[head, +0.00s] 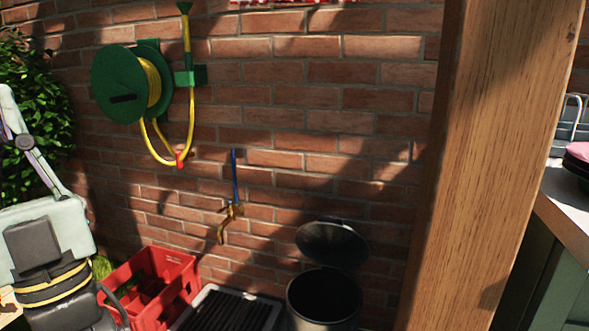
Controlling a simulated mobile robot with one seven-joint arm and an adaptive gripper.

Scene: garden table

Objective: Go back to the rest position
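My gripper is not in view in the head picture, and I cannot tell its pose or what it holds. The task names no other object.
A wooden post (485,150) stands close at right, before a counter (572,205). An open-lidded bin (325,298), dark slatted tray (230,312), red crate (150,285) and pale wheeled-looking machine (55,235) line the wall's foot. A green hose reel (115,85) hangs above.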

